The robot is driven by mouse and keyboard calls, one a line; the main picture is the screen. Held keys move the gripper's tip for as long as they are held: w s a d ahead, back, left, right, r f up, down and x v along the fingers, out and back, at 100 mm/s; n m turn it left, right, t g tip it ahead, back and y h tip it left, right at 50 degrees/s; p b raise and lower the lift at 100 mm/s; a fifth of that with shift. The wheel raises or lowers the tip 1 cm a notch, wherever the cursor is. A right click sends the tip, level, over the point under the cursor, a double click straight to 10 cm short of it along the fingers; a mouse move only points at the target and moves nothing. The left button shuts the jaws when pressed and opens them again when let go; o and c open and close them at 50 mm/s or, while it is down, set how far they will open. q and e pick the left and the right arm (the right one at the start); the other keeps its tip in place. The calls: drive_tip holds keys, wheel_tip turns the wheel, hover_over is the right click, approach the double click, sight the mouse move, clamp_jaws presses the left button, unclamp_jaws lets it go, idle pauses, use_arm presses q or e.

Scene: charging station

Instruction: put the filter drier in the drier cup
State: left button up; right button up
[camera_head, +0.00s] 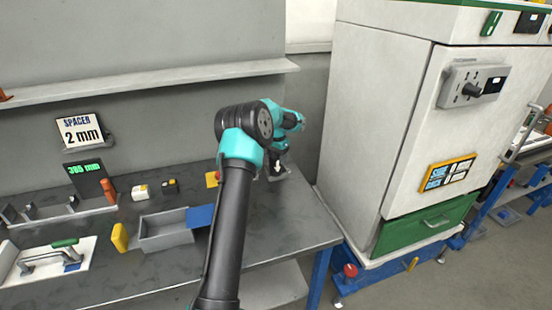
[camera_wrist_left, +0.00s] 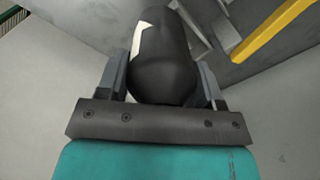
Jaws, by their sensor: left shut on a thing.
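The filter drier, as I take it, is a dark rounded cylinder (camera_wrist_left: 170,65) with a white patch, in the left wrist view. My left gripper (camera_wrist_left: 160,85) is shut on it, with one grey finger on each side. In the head view my left gripper (camera_head: 278,172) is over the right end of the workbench, close to the wall. The drier is mostly hidden there by my arm and gripper. I cannot pick out the drier cup for certain in either view. My right gripper is not in view.
A small display (camera_head: 86,172) and a spacer sign (camera_head: 83,131) are at the left. A tall white cabinet (camera_head: 375,130) stands right of the bench. A shelf (camera_head: 150,80) runs above.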

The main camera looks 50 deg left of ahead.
use_arm(q)
drive_tip(key=shift+w+a+f, duration=0.2)
drive_tip(key=shift+w+a, duration=1.5)
drive_tip(key=shift+a, duration=0.3)
drive_tip(key=shift+f, duration=0.1)
drive_tip(key=shift+f, duration=1.65)
drive_tip(key=shift+f, duration=0.2)
drive_tip(key=o, duration=1)
drive_tip(key=shift+o, duration=0.2)
wheel_tip(320, 180, up, 12)
drive_tip(key=shift+d+r, duration=0.15)
drive_tip(key=shift+r, duration=0.05)
